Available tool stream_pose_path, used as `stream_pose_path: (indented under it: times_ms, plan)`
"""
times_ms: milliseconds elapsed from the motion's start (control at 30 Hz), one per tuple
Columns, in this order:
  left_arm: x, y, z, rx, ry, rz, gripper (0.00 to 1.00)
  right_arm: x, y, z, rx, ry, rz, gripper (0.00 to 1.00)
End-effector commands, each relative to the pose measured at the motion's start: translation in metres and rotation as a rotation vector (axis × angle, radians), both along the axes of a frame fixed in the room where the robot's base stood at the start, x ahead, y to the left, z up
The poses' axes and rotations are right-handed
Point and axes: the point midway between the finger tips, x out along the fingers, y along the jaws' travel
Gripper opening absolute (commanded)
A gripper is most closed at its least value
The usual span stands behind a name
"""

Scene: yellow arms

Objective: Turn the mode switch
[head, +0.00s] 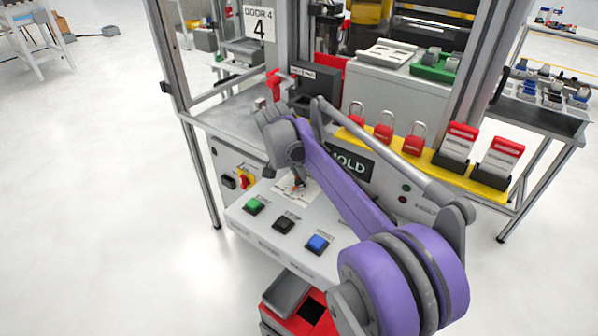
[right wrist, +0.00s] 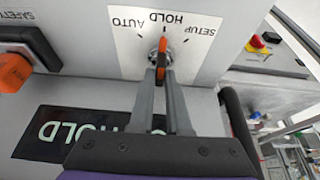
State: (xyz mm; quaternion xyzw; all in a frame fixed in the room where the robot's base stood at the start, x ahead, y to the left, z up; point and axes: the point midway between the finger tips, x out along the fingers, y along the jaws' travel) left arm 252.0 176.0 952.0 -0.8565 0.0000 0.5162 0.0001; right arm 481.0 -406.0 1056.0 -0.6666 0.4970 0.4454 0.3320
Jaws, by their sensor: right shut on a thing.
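The mode switch (right wrist: 164,56) is a small orange-handled knob on a white plate (right wrist: 205,62) marked AUTO, HOLD and SETUP, upside down in the right wrist view. Its handle lines up with the HOLD mark. My right gripper (right wrist: 162,76) is shut on the handle, one finger on each side. In the head view my right gripper (head: 298,181) reaches down to the console, and my purple arm partly hides the switch. The dark display (head: 350,164) reads HOLD; it also shows in the right wrist view (right wrist: 40,128). My left gripper is not in view.
Green (head: 254,205), black (head: 284,224) and blue (head: 318,243) buttons line the console front. Another orange part (right wrist: 14,72) sits beside the switch plate. A yellow rack (head: 437,163) with red padlocks and tags stands behind. Open floor lies left.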

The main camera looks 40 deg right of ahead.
Motion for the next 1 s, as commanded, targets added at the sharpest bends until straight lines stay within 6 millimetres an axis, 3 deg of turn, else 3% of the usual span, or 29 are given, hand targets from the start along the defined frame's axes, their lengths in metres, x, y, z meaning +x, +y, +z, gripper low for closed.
stream_pose_path:
  times_ms: [400, 433, 600, 1000]
  plan:
    - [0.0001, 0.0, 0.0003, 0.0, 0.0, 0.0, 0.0, 0.0001, 0.0003, -0.0001, 0.001, 0.0, -0.009, 0.0]
    - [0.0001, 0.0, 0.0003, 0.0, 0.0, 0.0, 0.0, 0.0, 0.0003, -0.0001, 0.001, 0.0, -0.009, 0.17]
    - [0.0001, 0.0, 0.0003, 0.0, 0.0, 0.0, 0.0, 0.0, 0.0003, -0.0001, 0.001, 0.0, -0.008, 0.45]
    - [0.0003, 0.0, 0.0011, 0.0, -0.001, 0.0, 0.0, -0.0009, 0.0038, 0.009, 0.0, -0.001, -0.007, 0.45]
